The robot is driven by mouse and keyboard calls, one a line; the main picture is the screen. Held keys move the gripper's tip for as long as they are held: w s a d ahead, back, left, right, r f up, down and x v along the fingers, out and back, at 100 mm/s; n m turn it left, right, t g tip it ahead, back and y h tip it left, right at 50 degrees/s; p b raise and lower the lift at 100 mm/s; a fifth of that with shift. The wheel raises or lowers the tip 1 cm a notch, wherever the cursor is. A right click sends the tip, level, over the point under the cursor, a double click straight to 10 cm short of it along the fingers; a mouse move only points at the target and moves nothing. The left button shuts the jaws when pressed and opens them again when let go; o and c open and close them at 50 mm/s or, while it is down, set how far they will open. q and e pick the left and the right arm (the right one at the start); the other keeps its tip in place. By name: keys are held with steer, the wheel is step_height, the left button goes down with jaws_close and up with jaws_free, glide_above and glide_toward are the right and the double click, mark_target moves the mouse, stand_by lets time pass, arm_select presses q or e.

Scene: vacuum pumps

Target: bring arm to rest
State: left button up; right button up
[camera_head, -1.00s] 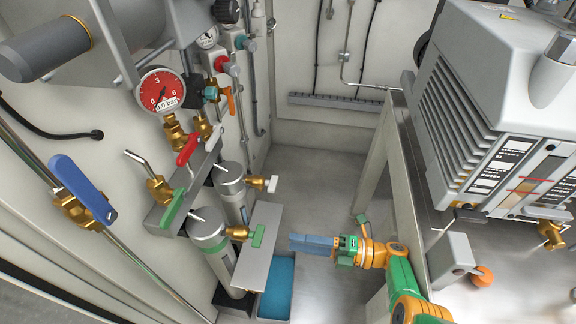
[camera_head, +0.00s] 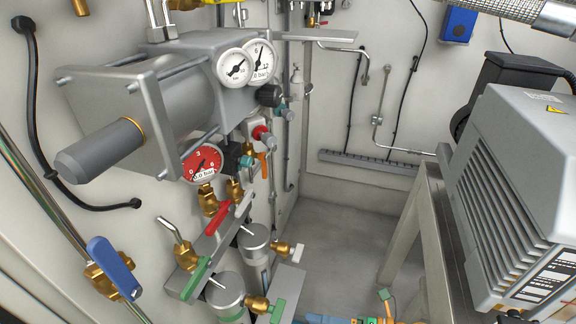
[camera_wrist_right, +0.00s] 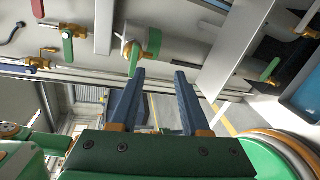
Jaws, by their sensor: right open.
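My right gripper (camera_head: 325,319) is only just in view at the bottom edge of the head view. Its blue fingers point left, and most of the right arm is cut off below the frame. In the right wrist view the same gripper (camera_wrist_right: 160,88) has its two dark blue fingers apart, with nothing between them. A green-handled valve (camera_wrist_right: 134,58) and its pipework appear beyond the fingertips in that view; whether they touch cannot be told, but a gap seems to show. My left gripper is in neither view.
At left are a blue-handled valve (camera_head: 112,266), a red gauge (camera_head: 202,166), a red lever (camera_head: 218,217) and a green lever (camera_head: 196,278) on the wall pipework. A grey pump (camera_head: 525,190) stands on a metal stand at right. Bare floor (camera_head: 340,240) lies between.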

steer(key=s+d+f+n+g+h+p, duration=0.25)
steer(key=s+f+n+h, duration=0.35)
steer(key=s+f+n, duration=0.3)
steer(key=s+d+f+n+h+p, duration=0.2)
steer(key=s+d+n+h+p, duration=0.2)
steer(key=s+n, duration=0.5)
steer(key=s+d+f+n+g+h+p, duration=0.1)
steer(key=s+d+f+n+h+p, duration=0.2)
steer(key=s+n, duration=0.6)
steer(key=d+n+h+p, duration=0.1)
steer(key=d+n+h, duration=0.1)
steer(key=n, duration=1.1)
steer(key=shift+s+f, duration=0.15)
